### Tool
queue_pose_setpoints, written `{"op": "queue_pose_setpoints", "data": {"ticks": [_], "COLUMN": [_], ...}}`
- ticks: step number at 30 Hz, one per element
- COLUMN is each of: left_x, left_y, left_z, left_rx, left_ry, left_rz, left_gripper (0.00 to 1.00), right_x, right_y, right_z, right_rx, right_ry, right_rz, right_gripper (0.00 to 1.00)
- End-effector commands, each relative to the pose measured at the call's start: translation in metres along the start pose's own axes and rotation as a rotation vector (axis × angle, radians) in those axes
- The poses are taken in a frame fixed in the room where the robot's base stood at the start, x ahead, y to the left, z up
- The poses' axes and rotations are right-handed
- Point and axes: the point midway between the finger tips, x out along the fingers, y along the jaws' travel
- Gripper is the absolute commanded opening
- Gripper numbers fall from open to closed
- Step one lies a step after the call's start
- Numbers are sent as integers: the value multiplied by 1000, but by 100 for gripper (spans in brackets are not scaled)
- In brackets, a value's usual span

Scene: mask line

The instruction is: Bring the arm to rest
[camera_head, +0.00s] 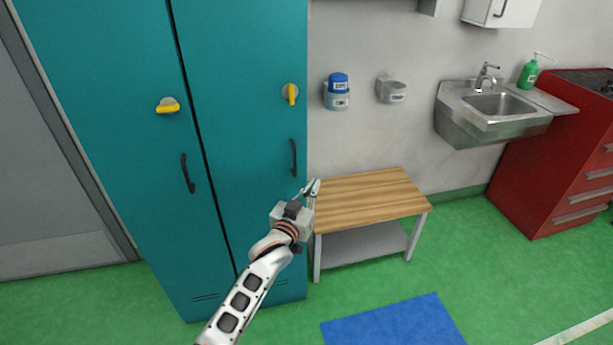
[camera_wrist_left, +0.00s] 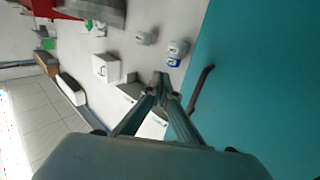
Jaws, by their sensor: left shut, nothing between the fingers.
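My left gripper (camera_head: 311,188) is at the end of my white arm in the head view. It appears in front of the left end of the wooden bench top and beside the right door of the teal cabinet (camera_head: 245,100). In the left wrist view my left gripper (camera_wrist_left: 163,82) has its fingers together, with nothing between them. The teal cabinet (camera_wrist_left: 265,70) and a dark door handle (camera_wrist_left: 200,90) show to the right of the fingers there. My right gripper is in neither view.
A bench with a wooden top (camera_head: 370,195) stands right of the cabinet. Above it, a blue-lidded container (camera_head: 338,92) and an empty holder (camera_head: 391,90) are on the wall. A sink (camera_head: 498,105) and red drawer unit (camera_head: 550,170) stand right. A blue mat (camera_head: 395,325) lies on open green floor.

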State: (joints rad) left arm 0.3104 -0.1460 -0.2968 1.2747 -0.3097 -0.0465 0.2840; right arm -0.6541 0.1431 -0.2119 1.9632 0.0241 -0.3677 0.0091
Motion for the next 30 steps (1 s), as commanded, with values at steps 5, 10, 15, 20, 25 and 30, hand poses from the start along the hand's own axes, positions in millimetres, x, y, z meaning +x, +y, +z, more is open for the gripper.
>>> {"op": "queue_pose_setpoints", "data": {"ticks": [5, 10, 15, 20, 25, 30], "left_x": [-25, -37, -41, -62, -134, -232], "left_y": [20, 29, 31, 22, -4, -25], "left_z": [1, 0, 1, 26, 94, 157], "left_rx": [-3, -2, -1, 2, 18, 47], "left_ry": [-1, 0, -1, -43, -169, -323], "left_rz": [1, 1, 1, -14, -50, -70], "left_gripper": [0, 0, 0, 0, 0, 0], "right_x": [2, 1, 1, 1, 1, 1], "right_y": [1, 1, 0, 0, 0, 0], "right_z": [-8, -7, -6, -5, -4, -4], "right_rx": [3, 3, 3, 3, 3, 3], "right_ry": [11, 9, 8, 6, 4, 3], "right_rz": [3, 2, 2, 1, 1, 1], "right_gripper": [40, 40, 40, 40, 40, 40]}}
